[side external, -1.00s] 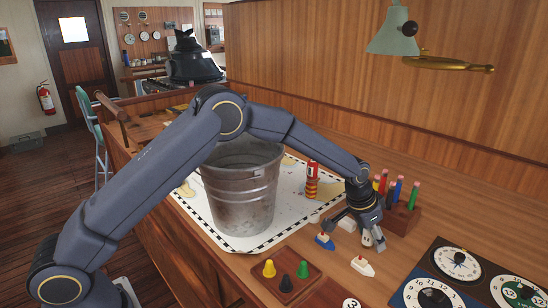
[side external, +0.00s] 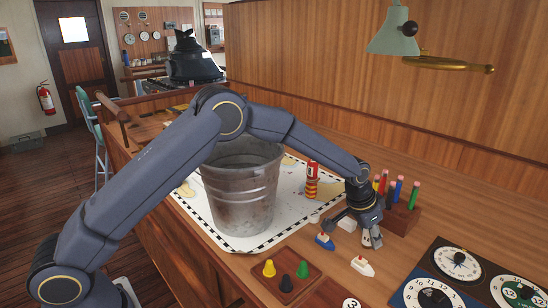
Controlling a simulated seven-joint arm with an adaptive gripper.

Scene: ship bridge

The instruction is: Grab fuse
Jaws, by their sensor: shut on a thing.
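My gripper (side external: 351,229) points down at the tabletop, in front of the pen block. Its fingers are around a small pale piece (side external: 347,224) and appear shut on it. The gripper partly hides this piece, and I cannot tell for sure whether it is the fuse. A red cylinder with a white label (side external: 312,168) stands on a striped orange piece (side external: 311,189) to the left of the gripper; I cannot tell whether this is a fuse either.
A blue-hulled toy boat (side external: 324,242) and a white one (side external: 363,266) lie close to the gripper. A metal bucket (side external: 238,195) stands on a chart (side external: 190,203). Nearby are a pen block (side external: 400,221), a peg tray (side external: 301,290) and dial boards (side external: 455,262).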

